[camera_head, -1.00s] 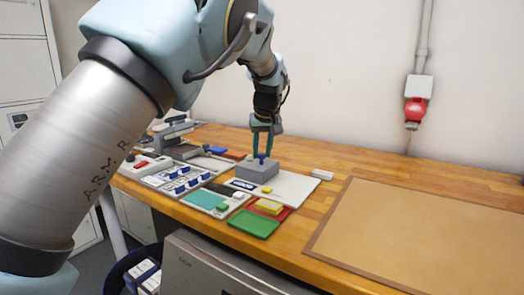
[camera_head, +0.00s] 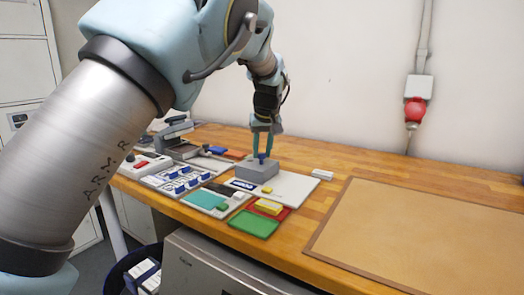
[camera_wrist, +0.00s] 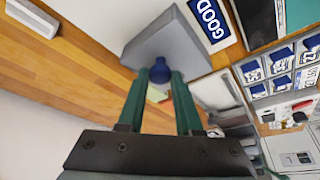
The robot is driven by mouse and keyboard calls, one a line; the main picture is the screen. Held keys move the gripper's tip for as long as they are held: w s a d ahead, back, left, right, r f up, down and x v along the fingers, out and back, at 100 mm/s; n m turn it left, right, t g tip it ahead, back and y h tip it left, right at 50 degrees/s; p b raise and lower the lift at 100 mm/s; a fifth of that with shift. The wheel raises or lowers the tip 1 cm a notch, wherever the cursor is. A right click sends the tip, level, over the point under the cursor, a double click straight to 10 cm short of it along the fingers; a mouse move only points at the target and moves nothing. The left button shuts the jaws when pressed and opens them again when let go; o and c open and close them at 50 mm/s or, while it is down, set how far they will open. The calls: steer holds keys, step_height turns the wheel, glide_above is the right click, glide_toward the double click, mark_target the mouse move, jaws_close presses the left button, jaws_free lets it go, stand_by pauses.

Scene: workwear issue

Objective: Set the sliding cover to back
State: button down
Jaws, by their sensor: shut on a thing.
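The sliding cover (camera_head: 256,172) is a grey block with a blue knob (camera_head: 262,157) on top, sitting on a pale board (camera_head: 294,187) on the bench. My gripper (camera_head: 262,150) reaches down from above, its two green fingers on either side of the knob. In the wrist view the fingers (camera_wrist: 160,78) are shut on the blue knob (camera_wrist: 161,68), with the grey cover (camera_wrist: 160,35) beyond it. A blue label reading "GOOD" (camera_wrist: 208,20) lies beside the cover. What is under the cover is hidden.
A green tray (camera_head: 254,224) and a red tray (camera_head: 283,214) with a yellow block lie in front. Panels with blue switches (camera_head: 177,181) stand to the left. A white block (camera_head: 322,174) lies to the right of the board, near a large brown mat (camera_head: 420,235).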

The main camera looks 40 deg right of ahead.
steer(key=s+d, duration=0.1)
steer(key=s, duration=0.3)
steer(key=s+d+p, duration=0.1)
steer(key=s, duration=0.2)
steer(key=s+d, duration=0.1)
steer(key=s, duration=0.3)
steer(key=shift+s+p, duration=0.3)
steer(key=shift+d, duration=0.1)
steer(key=c, duration=0.8)
jaws_free()
steer(key=shift+s, duration=0.1)
steer(key=shift+o, duration=1)
steer(key=shift+r, duration=0.1)
steer(key=b+v, duration=0.1)
steer(key=v, duration=0.9)
steer(key=shift+r+b, duration=0.3)
steer(key=shift+s, duration=0.1)
